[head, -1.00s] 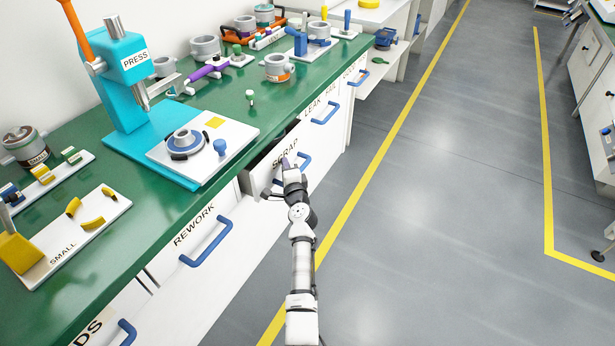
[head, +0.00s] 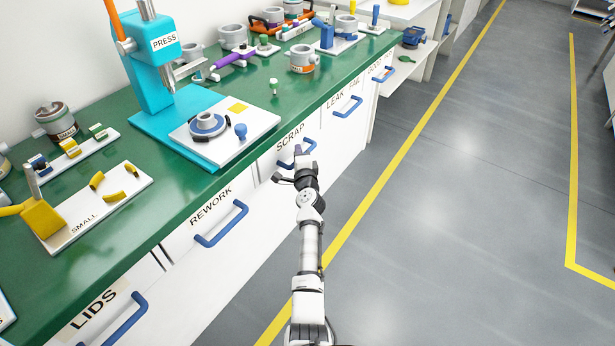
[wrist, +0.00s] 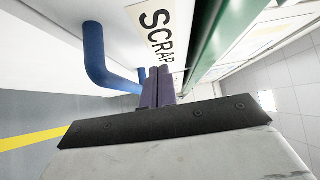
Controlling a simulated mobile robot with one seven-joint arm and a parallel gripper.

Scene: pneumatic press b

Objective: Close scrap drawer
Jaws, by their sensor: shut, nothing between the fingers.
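The white scrap drawer (head: 267,165) sits under the green bench top, with its SCRAP label and a blue handle (head: 284,164). Its front looks flush with its neighbours in the head view, with no dark gap above it. The wrist view shows the SCRAP label (wrist: 158,32) and the blue handle (wrist: 95,55) close up. My gripper (head: 304,153) is at the drawer front by the handle, partly covering it. Its purple-grey fingers (wrist: 158,82) are shut together and empty, pointing at the front below the label. Whether the fingertips touch it, I cannot tell.
The rework drawer (head: 200,225) and lids drawer (head: 105,320) are to the left, and further drawers (head: 340,115) to the right, all with blue handles. The blue press (head: 150,65) and a white board (head: 255,120) stand on the bench. Grey floor (head: 460,200) to the right is clear.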

